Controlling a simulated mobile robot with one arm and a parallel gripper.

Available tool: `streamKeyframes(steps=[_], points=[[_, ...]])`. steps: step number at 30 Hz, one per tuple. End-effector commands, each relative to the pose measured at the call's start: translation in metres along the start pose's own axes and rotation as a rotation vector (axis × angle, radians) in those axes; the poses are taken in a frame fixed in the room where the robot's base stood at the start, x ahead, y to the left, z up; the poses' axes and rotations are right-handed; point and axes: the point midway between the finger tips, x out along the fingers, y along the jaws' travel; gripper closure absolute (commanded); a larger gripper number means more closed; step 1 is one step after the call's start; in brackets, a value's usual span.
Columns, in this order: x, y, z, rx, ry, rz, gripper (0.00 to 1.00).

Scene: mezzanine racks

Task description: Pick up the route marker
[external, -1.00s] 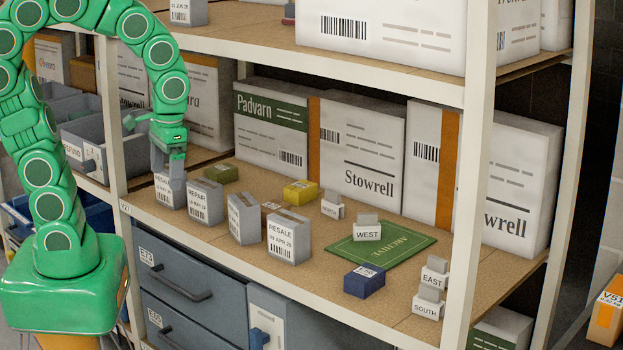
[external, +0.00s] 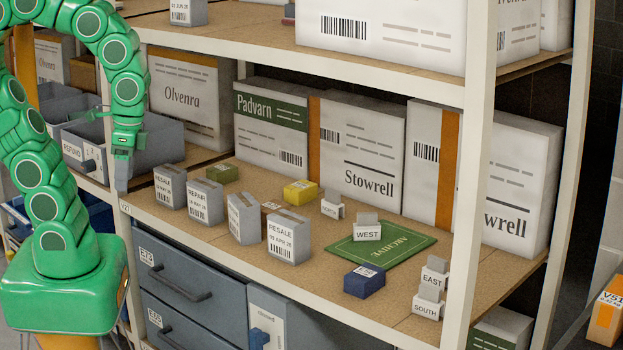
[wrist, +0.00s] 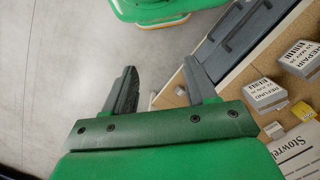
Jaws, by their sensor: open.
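Several small white blocks with grey tops, which look like route markers, stand on the middle shelf. The WEST marker (external: 367,232) is on the green ARCHIVE mat (external: 397,240). The EAST marker (external: 434,277) and SOUTH marker (external: 426,306) stand close together at the right front. Another marker (external: 332,209), its label too small to read surely, is behind and left of WEST. My gripper (external: 121,186) is at the shelf's left upright, well left of all the markers. In the wrist view my gripper (wrist: 160,67) is open, with nothing between its fingers.
Grey RESALE and REPAIR boxes (external: 205,203) line the shelf's front left. A yellow box (external: 300,192) and a blue box (external: 364,281) also stand there. Large white cartons (external: 360,155) fill the back. The upper shelf (external: 290,50) overhangs; grey drawers (external: 190,290) are below.

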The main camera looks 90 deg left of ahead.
Motion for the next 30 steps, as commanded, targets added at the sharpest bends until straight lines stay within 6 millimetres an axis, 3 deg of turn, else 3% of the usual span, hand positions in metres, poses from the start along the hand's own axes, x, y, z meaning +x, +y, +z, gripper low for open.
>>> streamKeyframes(steps=[8, 30], points=[[-0.011, -0.007, -0.027, 0.021, -0.02, -0.03, 0.44], [-0.039, -0.029, -0.168, 0.152, -0.132, -0.189, 0.44]])
